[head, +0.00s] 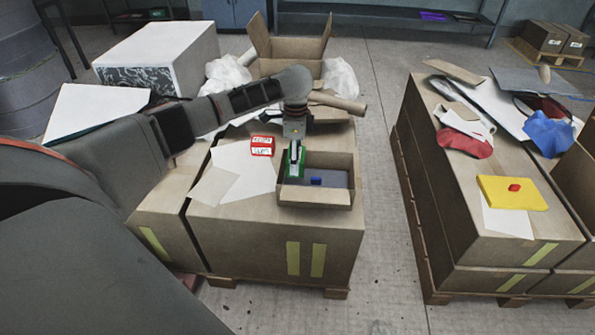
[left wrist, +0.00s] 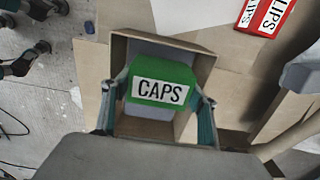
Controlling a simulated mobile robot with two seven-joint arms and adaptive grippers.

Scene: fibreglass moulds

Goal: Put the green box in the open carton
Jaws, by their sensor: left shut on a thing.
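The green box (left wrist: 163,82), with a white CAPS label, is held between the two fingers of my left gripper (left wrist: 158,104). In the head view the green box (head: 295,172) is partly hidden by my left gripper (head: 295,152), which points down at the left part of the open carton (head: 315,197). In the left wrist view the box overlaps the opening of the carton (left wrist: 118,52). I cannot tell whether the box touches the carton's floor. A small blue item (head: 316,181) lies inside the carton. My right gripper is not in view.
A red labelled box (head: 262,146) and white sheets (head: 250,178) lie left of the carton. A cardboard tube (head: 338,102) and a taller open box (head: 290,45) are behind it. Another loaded pallet, with a yellow block (head: 512,193), stands across a clear aisle at right.

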